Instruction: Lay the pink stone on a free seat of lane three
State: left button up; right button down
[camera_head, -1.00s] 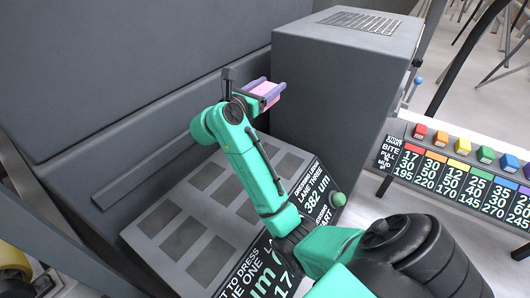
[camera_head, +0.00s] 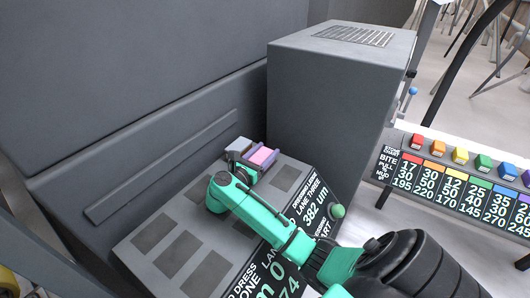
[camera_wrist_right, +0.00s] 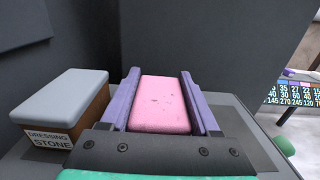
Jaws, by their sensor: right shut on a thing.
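My right gripper (camera_head: 262,156) has purple fingers, shut on the pink stone (camera_head: 260,155). In the right wrist view the pink stone (camera_wrist_right: 160,104) lies between the two fingers (camera_wrist_right: 160,100). They are low over the far end of the dark ledge (camera_head: 140,250), on the side of the lane three label (camera_head: 306,199). I cannot tell whether the stone touches the ledge. An empty dark seat (camera_head: 285,178) shows to the right of the gripper. Whatever is under the stone is hidden. My left gripper is out of view.
A grey-topped dressing stone (camera_wrist_right: 64,100) stands just left of the gripper; it also shows in the head view (camera_head: 238,147). A tall grey box (camera_head: 330,110) rises behind. A green knob (camera_head: 337,211) is at the ledge's right. A stone chart (camera_head: 450,185) with coloured blocks is at right.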

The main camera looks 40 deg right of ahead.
jog(key=shift+c, duration=0.6)
grip_release()
jog(key=shift+f, duration=0.1)
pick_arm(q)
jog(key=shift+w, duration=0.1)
pick_arm(e)
jog(key=shift+r, duration=0.25)
jog(key=v, duration=0.5)
jog(key=b+v, duration=0.1)
jog(key=v, duration=0.2)
jog(key=shift+f, duration=0.3)
jog(key=v, duration=0.3)
jog(key=shift+a+r, duration=0.1)
jog(key=shift+a, duration=0.05)
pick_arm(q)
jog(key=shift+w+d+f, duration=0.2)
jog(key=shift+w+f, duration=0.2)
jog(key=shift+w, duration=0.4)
pick_arm(e)
jog(key=shift+s+a+r, duration=0.1)
jog(key=shift+s+a, duration=0.05)
jog(key=shift+a, duration=0.2)
